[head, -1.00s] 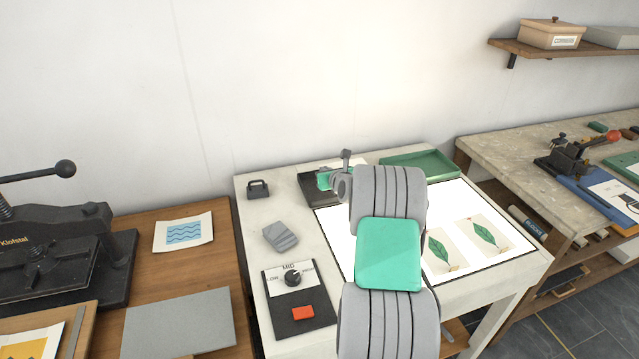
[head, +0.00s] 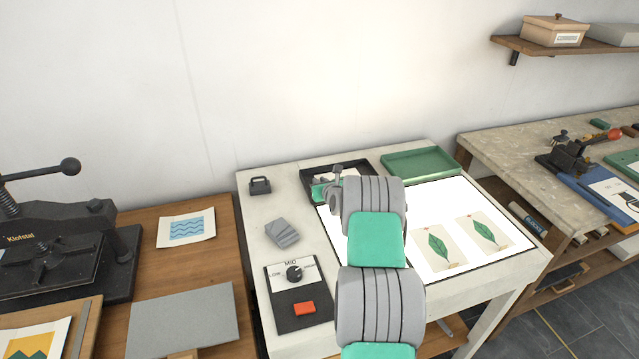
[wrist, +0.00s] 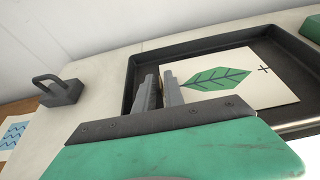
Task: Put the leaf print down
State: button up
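One leaf print (wrist: 235,85), a cream sheet with a green leaf and a small black cross, is over or in the black tray (wrist: 128,100) in the wrist view. In the head view the tray (head: 307,172) is at the back of the light table, partly hidden by my arm. My gripper (wrist: 160,80) is at the print's left edge, its two grey fingers close together. The right finger covers that edge, so I cannot tell whether the sheet is pinched. Two more leaf prints, a left one (head: 438,247) and a right one (head: 484,233), lie on the lit panel.
A green tray (head: 420,161) stands right of the black tray. A dark weight with a handle (head: 260,186), grey blocks (head: 282,233) and a control box (head: 297,313) are on the table's left. A press (head: 70,240) and a wave print (head: 186,229) are further left.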

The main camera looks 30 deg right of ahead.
jog(key=shift+o, duration=0.7)
